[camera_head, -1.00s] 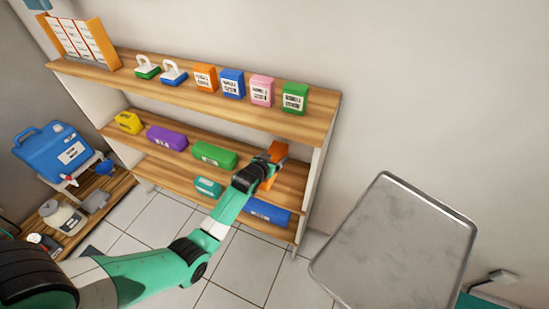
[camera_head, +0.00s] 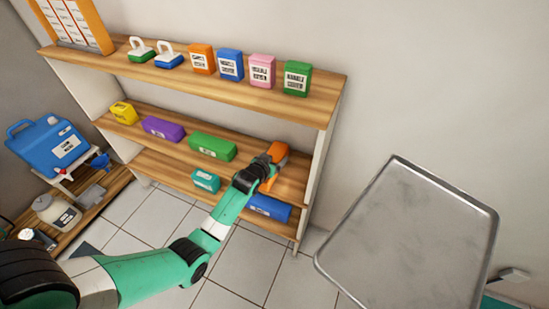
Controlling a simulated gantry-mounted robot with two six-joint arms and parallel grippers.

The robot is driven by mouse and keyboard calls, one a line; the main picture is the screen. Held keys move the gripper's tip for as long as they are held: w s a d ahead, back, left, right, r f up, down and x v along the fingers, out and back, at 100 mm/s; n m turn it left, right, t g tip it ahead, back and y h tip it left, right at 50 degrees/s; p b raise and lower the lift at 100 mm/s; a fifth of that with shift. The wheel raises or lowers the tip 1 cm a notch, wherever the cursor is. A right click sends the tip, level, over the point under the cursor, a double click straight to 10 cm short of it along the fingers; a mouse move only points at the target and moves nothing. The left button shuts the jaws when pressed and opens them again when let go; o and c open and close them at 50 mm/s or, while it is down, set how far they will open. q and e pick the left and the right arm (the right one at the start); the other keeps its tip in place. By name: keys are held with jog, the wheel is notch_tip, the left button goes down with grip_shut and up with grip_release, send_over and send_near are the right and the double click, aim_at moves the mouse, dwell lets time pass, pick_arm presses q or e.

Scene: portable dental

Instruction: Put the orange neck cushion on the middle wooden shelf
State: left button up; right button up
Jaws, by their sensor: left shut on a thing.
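The orange neck cushion (camera_head: 278,152) is at the right end of the middle wooden shelf (camera_head: 290,177), partly hidden by my left gripper. My left gripper (camera_head: 268,166) is shut on the cushion, and its arm reaches in from the lower left. I cannot tell whether the cushion touches the shelf board. A green cushion (camera_head: 212,146), a purple one (camera_head: 163,129) and a yellow one (camera_head: 123,113) sit farther left on the same shelf. My right gripper is not in view.
The top shelf (camera_head: 190,79) above holds several labelled boxes and two handled items. A blue roll (camera_head: 270,208) and a teal box (camera_head: 206,181) lie on the lowest shelf. A metal tray (camera_head: 405,240) stands at the right. A blue jug (camera_head: 50,145) is at the left.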

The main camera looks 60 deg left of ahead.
pick_arm(q)
jog(key=shift+f+b, duration=0.4)
jog(key=shift+f, duration=0.15)
jog(key=o, duration=1.4)
jog(key=shift+s+d+r+p, duration=0.1)
jog(key=shift+r+p, duration=0.1)
jog(key=shift+p, duration=0.15)
jog(key=p+v, duration=0.6)
jog(key=v, duration=0.4)
jog(key=shift+r, duration=0.15)
jog(key=shift+s+d+r+p, duration=0.1)
jog(key=shift+s+d+p, duration=0.25)
jog(key=shift+s, duration=0.1)
